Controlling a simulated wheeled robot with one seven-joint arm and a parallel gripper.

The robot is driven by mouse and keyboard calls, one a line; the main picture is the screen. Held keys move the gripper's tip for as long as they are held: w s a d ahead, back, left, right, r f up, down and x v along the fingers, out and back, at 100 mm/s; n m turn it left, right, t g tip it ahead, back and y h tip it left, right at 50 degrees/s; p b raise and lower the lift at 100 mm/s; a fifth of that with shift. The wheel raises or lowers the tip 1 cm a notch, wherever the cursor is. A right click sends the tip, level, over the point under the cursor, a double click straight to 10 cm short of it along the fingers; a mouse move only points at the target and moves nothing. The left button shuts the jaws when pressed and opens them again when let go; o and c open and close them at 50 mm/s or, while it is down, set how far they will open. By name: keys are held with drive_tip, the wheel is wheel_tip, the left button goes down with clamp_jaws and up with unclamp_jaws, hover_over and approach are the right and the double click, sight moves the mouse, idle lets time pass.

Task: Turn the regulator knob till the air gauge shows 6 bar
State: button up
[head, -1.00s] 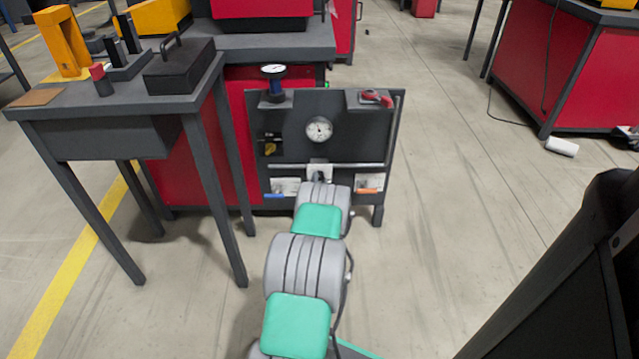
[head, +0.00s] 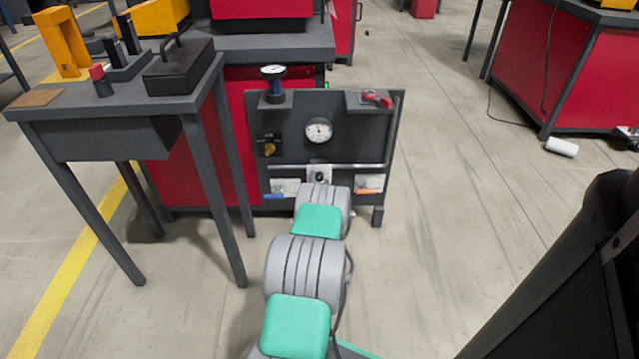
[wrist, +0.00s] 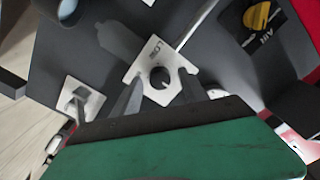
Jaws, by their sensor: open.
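The front panel (head: 350,150) carries a round white dial gauge (head: 319,130) in its middle, with a reading too small to tell. A second small gauge (head: 273,71) tops a blue cylinder at the upper left. Below the middle dial, a small dark round knob (head: 320,174) sits on a white plate. In the wrist view, this knob (wrist: 159,77) shows close up, with lettering on its plate. My gripper (wrist: 160,88) is open, its fingers on either side of the plate's near part. I cannot tell if they touch. In the head view my arm hides the gripper.
A yellow knob (head: 270,148) on a black label is left of the dial; it also shows in the wrist view (wrist: 258,16). A red handle (head: 376,98) is at the panel's upper right. A rail (head: 350,165) crosses the panel.

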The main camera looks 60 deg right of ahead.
drive_tip(key=p+v, duration=0.1)
drive_tip(key=v, duration=0.6)
drive_tip(key=shift+s+a+p, duration=0.2)
drive_tip(key=shift+a+p, duration=0.15)
drive_tip(key=shift+a, duration=0.1)
